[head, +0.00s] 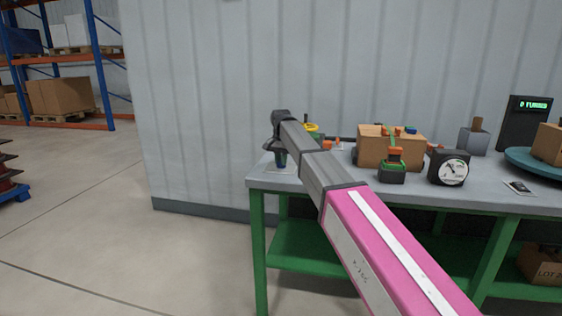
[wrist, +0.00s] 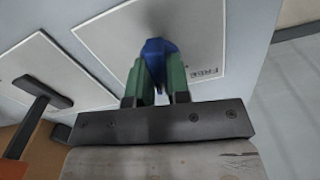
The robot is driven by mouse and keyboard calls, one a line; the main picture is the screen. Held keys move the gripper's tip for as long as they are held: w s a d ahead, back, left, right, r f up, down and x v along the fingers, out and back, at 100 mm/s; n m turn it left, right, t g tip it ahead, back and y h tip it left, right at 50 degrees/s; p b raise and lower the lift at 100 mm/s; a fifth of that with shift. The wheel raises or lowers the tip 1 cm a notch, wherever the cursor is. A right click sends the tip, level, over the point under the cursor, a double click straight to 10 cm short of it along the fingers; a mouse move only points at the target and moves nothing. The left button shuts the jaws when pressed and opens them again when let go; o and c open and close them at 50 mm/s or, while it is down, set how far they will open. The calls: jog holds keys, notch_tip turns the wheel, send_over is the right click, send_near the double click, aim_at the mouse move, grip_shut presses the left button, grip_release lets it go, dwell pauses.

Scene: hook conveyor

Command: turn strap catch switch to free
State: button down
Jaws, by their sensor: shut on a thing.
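My gripper (wrist: 156,85) has green fingers that are shut on a blue knob (wrist: 158,50) in the wrist view. In the head view my gripper (head: 280,154) points down at the left end of the grey workbench (head: 320,178), with the arm reaching in from the lower right.
A dial gauge (head: 449,168), a dark display (head: 525,122) and a teal turntable (head: 530,158) are further right. A black T-shaped handle (wrist: 42,93) is beside my gripper.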

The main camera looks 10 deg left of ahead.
jog(key=n, duration=0.5)
jog(key=shift+n, duration=0.3)
jog(key=n, duration=0.5)
jog(key=shift+n, duration=0.3)
jog(key=c, duration=1.1)
grip_release()
notch_tip(320, 180, up, 11)
jog(key=shift+f, duration=0.1)
